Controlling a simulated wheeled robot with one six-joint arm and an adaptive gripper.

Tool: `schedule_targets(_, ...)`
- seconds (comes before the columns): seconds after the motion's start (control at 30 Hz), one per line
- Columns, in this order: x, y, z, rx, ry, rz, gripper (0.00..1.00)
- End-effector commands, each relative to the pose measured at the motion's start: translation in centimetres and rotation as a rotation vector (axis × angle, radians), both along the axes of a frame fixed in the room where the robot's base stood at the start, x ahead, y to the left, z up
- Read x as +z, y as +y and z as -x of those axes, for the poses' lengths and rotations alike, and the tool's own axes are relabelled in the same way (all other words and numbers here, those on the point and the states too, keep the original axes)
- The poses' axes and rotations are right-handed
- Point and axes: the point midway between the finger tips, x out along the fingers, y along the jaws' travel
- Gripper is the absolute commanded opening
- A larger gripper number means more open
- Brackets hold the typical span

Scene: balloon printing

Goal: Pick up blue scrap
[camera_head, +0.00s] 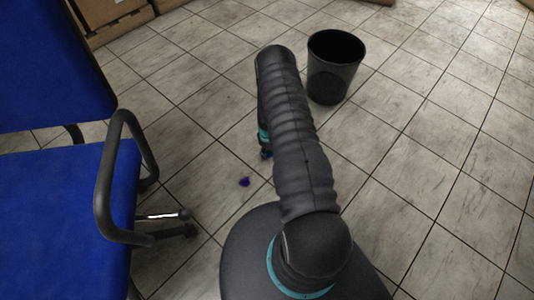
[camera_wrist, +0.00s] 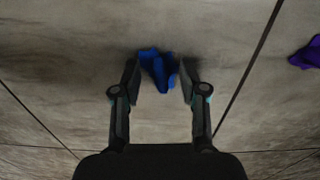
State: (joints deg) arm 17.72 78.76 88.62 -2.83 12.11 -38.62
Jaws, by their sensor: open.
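The blue scrap (camera_wrist: 158,66) is a small crumpled piece on the floor. In the wrist view it lies between and slightly beyond the fingertips of my gripper (camera_wrist: 160,78), which is open. One finger is on each side of it. I cannot tell whether either finger touches it. In the head view my arm hides most of my gripper, which is low near the floor, and a bit of blue shows at its tip (camera_head: 266,154).
A purple scrap (camera_wrist: 306,53) lies to the right in the wrist view and on the tiles in the head view (camera_head: 244,182). A black bin (camera_head: 335,66) stands beyond my arm. A blue chair (camera_head: 60,200) is at left. The right floor is clear.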

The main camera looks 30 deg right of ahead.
Motion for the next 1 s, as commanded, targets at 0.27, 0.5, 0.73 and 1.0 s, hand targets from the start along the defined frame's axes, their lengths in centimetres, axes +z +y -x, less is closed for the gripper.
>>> schedule_targets(0.27, -0.16, 0.01, 0.00, 0.000, 0.000, 0.000, 0.38)
schedule_targets(0.5, -0.15, 0.01, 0.00, 0.000, 0.000, 0.000, 0.02)
schedule_targets(0.73, -0.14, 0.01, 0.00, 0.000, 0.000, 0.000, 0.02)
schedule_targets(1.0, 0.72, 0.00, -0.04, 0.000, -0.001, 0.001, 0.02)
